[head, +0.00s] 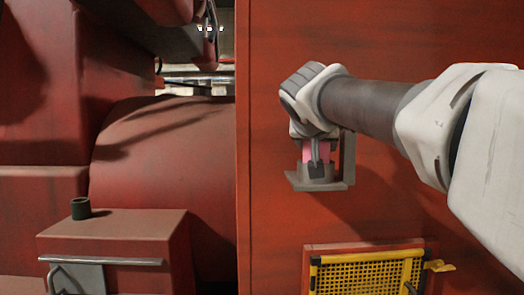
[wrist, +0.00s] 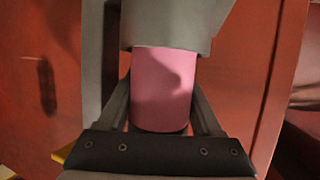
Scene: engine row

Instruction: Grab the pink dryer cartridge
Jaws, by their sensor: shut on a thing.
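The pink dryer cartridge (head: 308,151) is partly visible in the head view. Its lower end sits in the grey cup of a bracket (head: 329,183) on the red wall. In the wrist view the cartridge (wrist: 163,90) is a plain pink cylinder between my fingers, with one end inside the grey cup (wrist: 175,27). My gripper (head: 316,156) points down at the cartridge from above and is shut on it. In the wrist view my gripper (wrist: 163,112) has a finger along each side. The end inside the cup is hidden.
The bracket's grey upright (head: 348,156) stands close to the right of my gripper. A yellow mesh panel (head: 367,275) is below on the red wall. Free air lies left of the bracket.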

